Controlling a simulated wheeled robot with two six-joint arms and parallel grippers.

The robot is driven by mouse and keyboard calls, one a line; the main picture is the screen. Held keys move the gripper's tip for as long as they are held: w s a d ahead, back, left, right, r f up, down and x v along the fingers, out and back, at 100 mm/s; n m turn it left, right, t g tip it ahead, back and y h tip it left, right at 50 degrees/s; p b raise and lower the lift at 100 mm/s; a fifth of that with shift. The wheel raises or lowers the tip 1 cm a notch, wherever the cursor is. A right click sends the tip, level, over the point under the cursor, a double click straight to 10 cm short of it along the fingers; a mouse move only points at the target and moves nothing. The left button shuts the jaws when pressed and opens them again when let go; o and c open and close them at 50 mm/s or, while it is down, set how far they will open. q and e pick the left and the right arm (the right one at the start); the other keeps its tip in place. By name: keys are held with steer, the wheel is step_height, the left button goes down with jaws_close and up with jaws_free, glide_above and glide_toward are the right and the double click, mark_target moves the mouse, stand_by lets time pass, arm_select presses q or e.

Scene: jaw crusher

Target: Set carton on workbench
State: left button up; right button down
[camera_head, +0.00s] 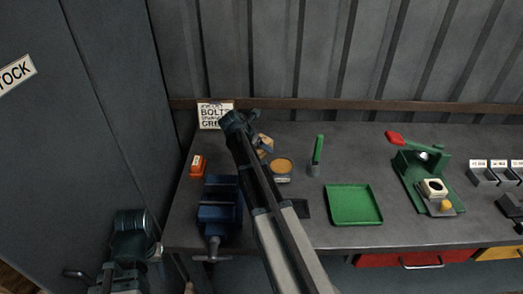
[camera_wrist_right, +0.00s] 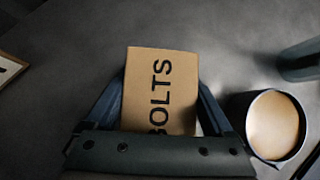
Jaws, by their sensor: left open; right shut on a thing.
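The carton is a small brown box marked BOLTS (camera_wrist_right: 160,85). In the right wrist view it sits between the two fingers of my right gripper (camera_wrist_right: 162,118), which is shut on it. In the head view the carton (camera_head: 266,143) shows partly behind my right wrist, over the back left of the workbench (camera_head: 300,222). I cannot tell whether its underside touches the bench top. My left gripper (camera_head: 132,232) is open and empty, low at the left of the head view, beside the bench's left end; its fingertips are hard to make out.
A round tin with a tan top (camera_head: 281,167) stands close to the carton. A sign (camera_head: 214,115) stands behind. A green tray (camera_head: 353,204) and green press (camera_head: 420,172) are to the right.

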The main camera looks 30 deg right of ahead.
steer(key=shift+r, duration=0.1)
steer(key=shift+f, duration=0.2)
jaws_free()
steer(key=shift+r, duration=0.25)
steer(key=p+v, duration=0.8)
steer(key=v, duration=0.2)
steer(key=shift+a+r+p, duration=0.15)
steer(key=shift+r+p, duration=0.15)
steer(key=shift+p, duration=0.1)
steer(key=shift+s+a+r+p, duration=0.15)
steer(key=shift+a+r+p, duration=0.25)
steer(key=shift+a, duration=0.1)
